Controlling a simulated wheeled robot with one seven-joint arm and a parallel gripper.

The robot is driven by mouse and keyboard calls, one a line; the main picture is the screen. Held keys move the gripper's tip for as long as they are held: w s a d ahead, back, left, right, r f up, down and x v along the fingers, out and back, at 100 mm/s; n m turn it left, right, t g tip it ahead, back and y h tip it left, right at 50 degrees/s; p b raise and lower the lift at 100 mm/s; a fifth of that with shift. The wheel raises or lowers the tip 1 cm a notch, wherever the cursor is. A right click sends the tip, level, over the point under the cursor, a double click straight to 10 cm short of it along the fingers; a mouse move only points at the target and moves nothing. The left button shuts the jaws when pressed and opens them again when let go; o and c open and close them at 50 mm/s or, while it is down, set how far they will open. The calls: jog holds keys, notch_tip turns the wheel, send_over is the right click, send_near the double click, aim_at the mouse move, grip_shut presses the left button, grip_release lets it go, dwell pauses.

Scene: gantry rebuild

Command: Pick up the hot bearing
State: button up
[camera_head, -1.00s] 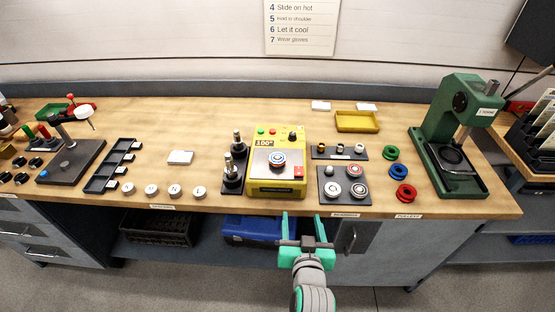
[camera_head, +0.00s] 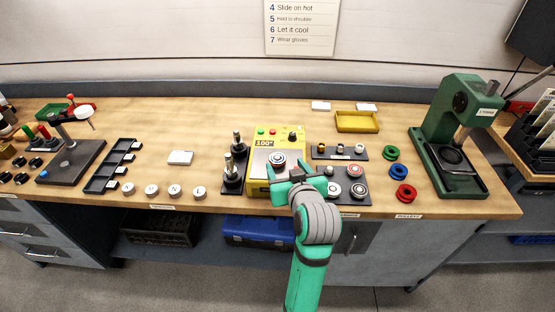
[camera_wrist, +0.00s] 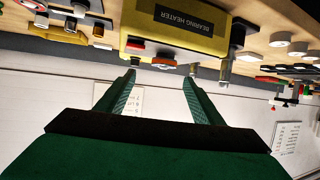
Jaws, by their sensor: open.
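The hot bearing (camera_head: 277,159) is a ring with a dark centre lying on the light plate of the yellow bearing heater (camera_head: 252,177), whose display appears to read 106° or similar. My gripper (camera_head: 300,172) is open and empty at the heater's front right, with one finger close to the bearing's right front in the picture. In the wrist view, which looks upside down, the bearing (camera_wrist: 163,63) shows edge-on with an orange-red band, beyond the gap between my open fingers (camera_wrist: 158,80). The heater's labelled front (camera_wrist: 180,40) is behind it. The fingers look apart from the bearing.
Two upright shafts on a dark base (camera_head: 232,184) stand left of the heater. A dark tray with several bearings (camera_head: 346,198) lies close to the right, partly behind my arm. A green press (camera_head: 440,130) stands farther right. The bench has bare wood behind the heater.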

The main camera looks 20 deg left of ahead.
aim_at(278, 159)
jog(key=shift+s+a+f+x, duration=0.1)
jog(key=shift+x, duration=1.45)
jog(key=shift+s+a+f+x, duration=0.1)
jog(key=shift+s+f+x, duration=0.05)
jog(key=shift+x, duration=1.4)
jog(key=c, duration=1.2)
